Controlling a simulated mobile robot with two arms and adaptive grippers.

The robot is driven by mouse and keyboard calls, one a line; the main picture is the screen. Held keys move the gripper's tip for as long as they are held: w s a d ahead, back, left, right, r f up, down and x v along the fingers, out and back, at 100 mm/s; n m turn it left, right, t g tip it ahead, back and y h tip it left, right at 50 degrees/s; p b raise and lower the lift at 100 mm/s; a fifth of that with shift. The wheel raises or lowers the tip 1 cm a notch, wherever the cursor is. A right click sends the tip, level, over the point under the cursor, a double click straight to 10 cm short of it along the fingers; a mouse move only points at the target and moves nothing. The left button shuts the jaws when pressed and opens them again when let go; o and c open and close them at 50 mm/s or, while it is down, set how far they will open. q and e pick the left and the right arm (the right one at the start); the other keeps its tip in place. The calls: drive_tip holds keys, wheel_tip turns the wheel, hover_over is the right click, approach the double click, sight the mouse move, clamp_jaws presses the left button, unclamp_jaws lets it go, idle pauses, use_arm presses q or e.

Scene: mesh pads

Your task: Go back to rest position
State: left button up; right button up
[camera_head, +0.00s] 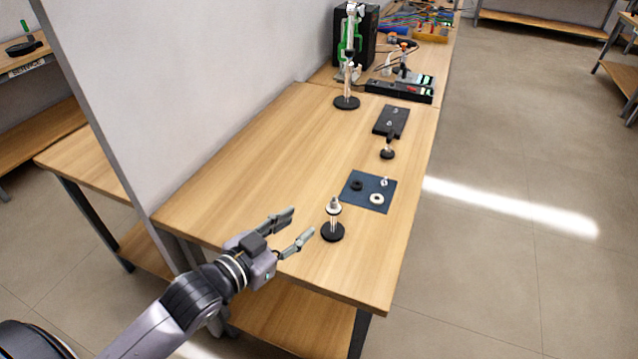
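My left gripper (298,228) comes in from the lower left and hangs over the near left part of the wooden table (250,160). Its two fingers are spread apart with nothing between them. Just right of the fingertips stands a post on a round black base (333,232), with a pale ring around its upper part. The gripper looks apart from this post. A dark blue mesh pad (352,200) lies beyond it, with a black ring (357,185), a white ring (377,198) and a small pale piece on it. My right gripper is not in view.
A power strip (400,94) and equipment fill the far end. A white partition (190,90) borders the left side. The table's middle is clear.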

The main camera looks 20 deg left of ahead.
use_arm(q)
drive_tip(key=s+f+n+g+y, duration=0.35)
drive_tip(key=s+f+g, duration=0.75)
drive_tip(key=s+f, duration=0.7)
drive_tip(key=s+f+g, duration=0.2)
drive_tip(key=s+f, duration=0.1)
drive_tip(key=f, duration=2.3)
drive_tip(key=s+a+f+m, duration=0.1)
drive_tip(key=s+a+f, duration=0.1)
drive_tip(key=s+f, duration=1.3)
drive_tip(key=shift+s+a+g+y, duration=0.25)
drive_tip(key=shift+s+g+y, duration=0.15)
drive_tip(key=shift+s, duration=0.35)
drive_tip(key=shift+f, duration=0.1)
